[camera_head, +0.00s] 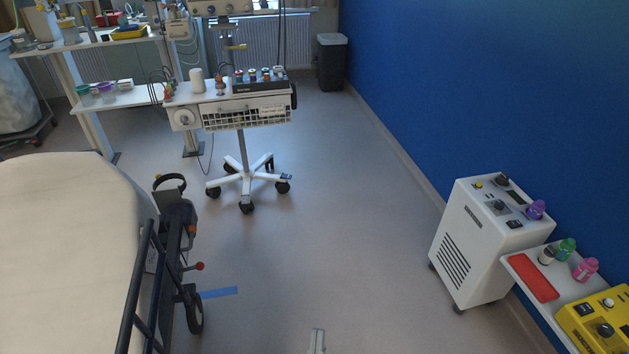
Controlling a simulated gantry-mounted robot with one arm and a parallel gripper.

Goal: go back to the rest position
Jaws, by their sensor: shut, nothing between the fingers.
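My gripper (317,341) shows only as a small pale tip at the bottom edge of the head view, right of the middle. Its fingers look shut with nothing held. It appears over bare floor, apart from the stretcher and the carts. The rest of my arm is out of view.
A stretcher (60,240) with a dark side rail fills the left. A wheeled instrument cart (245,105) stands ahead. A white machine (480,245) and a shelf (565,287) with small bottles stand right by the blue wall (480,90). The middle floor (330,210) is clear.

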